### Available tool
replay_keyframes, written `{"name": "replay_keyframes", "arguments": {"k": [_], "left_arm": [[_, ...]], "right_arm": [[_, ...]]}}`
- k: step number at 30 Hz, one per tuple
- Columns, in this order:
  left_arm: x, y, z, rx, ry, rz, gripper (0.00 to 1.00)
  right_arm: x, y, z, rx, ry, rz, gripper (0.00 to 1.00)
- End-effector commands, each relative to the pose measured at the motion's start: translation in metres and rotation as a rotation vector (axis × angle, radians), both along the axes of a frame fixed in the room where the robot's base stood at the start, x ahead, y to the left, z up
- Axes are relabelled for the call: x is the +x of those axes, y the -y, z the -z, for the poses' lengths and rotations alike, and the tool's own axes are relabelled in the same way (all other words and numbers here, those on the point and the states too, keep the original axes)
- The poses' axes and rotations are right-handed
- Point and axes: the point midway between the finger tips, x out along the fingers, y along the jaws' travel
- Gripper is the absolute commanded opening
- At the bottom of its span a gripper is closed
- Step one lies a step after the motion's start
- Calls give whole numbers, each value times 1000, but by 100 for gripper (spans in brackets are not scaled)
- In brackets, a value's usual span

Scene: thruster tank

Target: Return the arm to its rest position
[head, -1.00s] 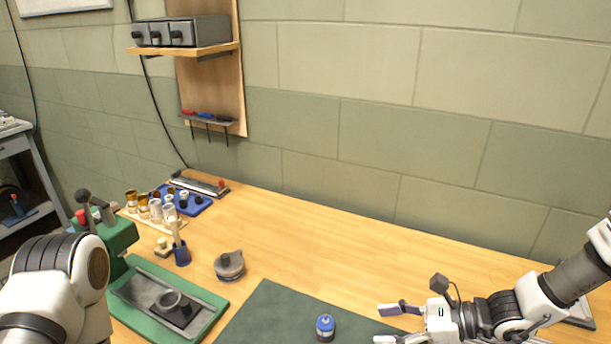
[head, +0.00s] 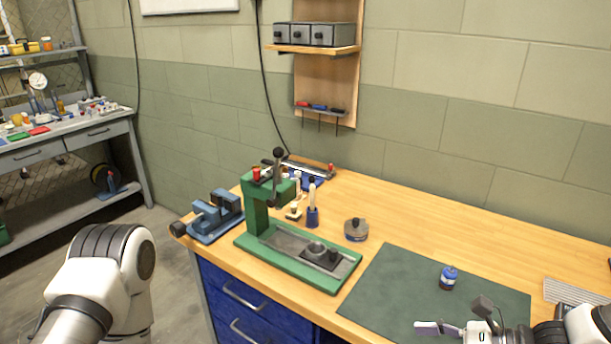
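My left arm (head: 110,265) shows only as white and dark links at the lower left, beside the workbench. Its gripper is out of the picture. My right gripper (head: 428,334) is at the bottom edge on the right, over the front part of the dark green mat (head: 390,285). Its upper finger points left and stands apart with nothing against it; the lower finger is cut off by the frame. A small blue-capped bottle (head: 448,278) stands upright on the mat, behind the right gripper and apart from it.
A green lever press (head: 258,210) and blue vise (head: 212,215) stand on the wooden bench's left part. A round grey lidded pot (head: 356,229) is near the mat. A shelf with grey drawers (head: 315,35) hangs behind. Bare wood lies behind the mat.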

Motion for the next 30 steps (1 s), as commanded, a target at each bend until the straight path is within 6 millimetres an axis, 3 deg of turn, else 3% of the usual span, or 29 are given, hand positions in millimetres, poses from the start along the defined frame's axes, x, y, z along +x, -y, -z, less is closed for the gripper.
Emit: {"name": "replay_keyframes", "arguments": {"k": [5,11,17,20,23,24,26,28,30], "left_arm": [[0,0,0,0,0,0,65],[0,0,0,0,1,1,65],[0,0,0,0,0,0,65],[0,0,0,0,0,0,65],[0,0,0,0,0,1,65],[0,0,0,0,0,1,65],[0,0,0,0,0,1,65],[0,0,0,0,0,1,65],[0,0,0,0,0,0,65]], "right_arm": [[-16,-7,30,-29,-74,-32,61],[-52,-24,67,-86,-170,-138,61],[-117,-38,111,-206,-267,-364,61],[-164,-36,136,-305,-311,-545,61],[-227,-18,167,-459,-332,-833,61],[-254,-4,180,-542,-313,-998,61],[-287,28,201,-690,-204,-1311,61],[-287,50,220,-830,42,-1591,61],[-259,52,232,-940,320,-1719,61]]}}
